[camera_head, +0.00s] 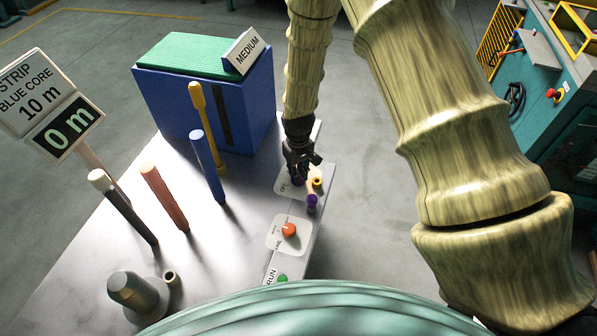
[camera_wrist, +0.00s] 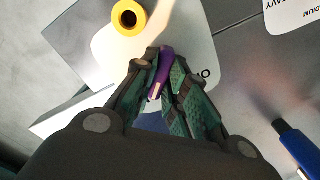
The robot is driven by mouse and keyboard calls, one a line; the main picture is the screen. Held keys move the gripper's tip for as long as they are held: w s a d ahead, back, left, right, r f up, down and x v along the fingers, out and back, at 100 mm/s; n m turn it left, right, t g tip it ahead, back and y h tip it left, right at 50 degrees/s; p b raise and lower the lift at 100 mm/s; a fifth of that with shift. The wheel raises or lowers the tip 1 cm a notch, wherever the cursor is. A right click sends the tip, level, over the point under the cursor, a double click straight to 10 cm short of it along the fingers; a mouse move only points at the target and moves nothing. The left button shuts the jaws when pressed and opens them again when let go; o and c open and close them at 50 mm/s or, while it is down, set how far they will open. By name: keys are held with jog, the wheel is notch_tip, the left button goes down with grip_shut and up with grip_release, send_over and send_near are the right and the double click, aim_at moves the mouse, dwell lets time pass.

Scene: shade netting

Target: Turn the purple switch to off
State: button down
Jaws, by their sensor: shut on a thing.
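The purple switch (camera_wrist: 161,72) is a narrow knob on a white label plate in the wrist view, between my two fingers. My gripper (camera_wrist: 160,80) is shut on it, with a finger touching each side. In the wrist view the knob stands slightly tilted, and a pale mark shows on its lower end. Part of the plate's lettering is hidden by my right finger. In the head view my gripper (camera_head: 299,168) points down onto the plate, and the knob is mostly hidden beneath it.
An orange knob (camera_head: 289,230) and green button (camera_head: 282,278) sit nearer. Upright rods (camera_head: 207,152) and a blue box (camera_head: 190,115) stand to the left.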

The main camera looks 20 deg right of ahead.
jog(key=n, duration=0.4)
jog(key=shift+n, duration=0.4)
jog(key=n, duration=0.4)
jog(key=shift+n+p, duration=0.3)
jog(key=shift+p, duration=0.05)
jog(key=n, duration=0.4)
jog(key=shift+p, duration=0.4)
jog(key=shift+w+n+p, duration=0.1)
jog(key=shift+n+p, duration=0.3)
jog(key=shift+n, duration=1.7)
jog(key=c, duration=1.4)
grip_release()
jog(key=shift+c, duration=0.2)
jog(key=shift+r, duration=0.15)
